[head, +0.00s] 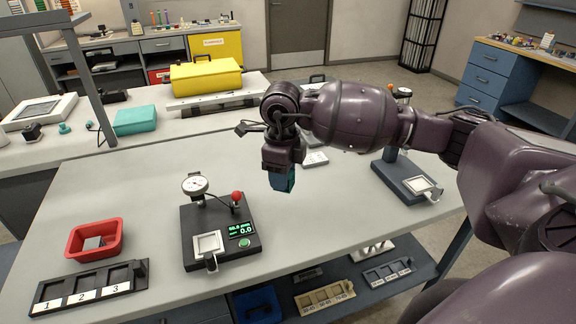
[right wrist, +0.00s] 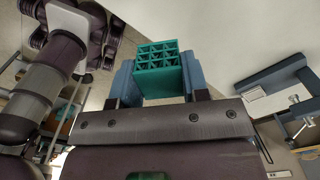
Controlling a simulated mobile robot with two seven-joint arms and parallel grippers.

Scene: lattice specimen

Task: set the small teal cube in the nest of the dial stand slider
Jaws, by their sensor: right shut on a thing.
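My right gripper (head: 281,180) points down above the middle of the table, shut on the small teal cube (head: 287,181). In the right wrist view the cube (right wrist: 157,62) shows an open lattice face between two blue finger pads. The dial stand (head: 222,219) is on the table to the left of and nearer than the gripper, with a round white dial and a red knob. Its slider's pale square nest (head: 208,244) is at the front of the base and looks empty. The cube is apart from the stand. My left gripper is not in view.
A red tray (head: 95,240) with grey pieces and a black rack numbered 1 to 3 (head: 89,288) are at the left. A second, blue-grey stand (head: 404,181) with a pale tray is at the right, partly behind my arm. The table between the stands is mostly clear.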

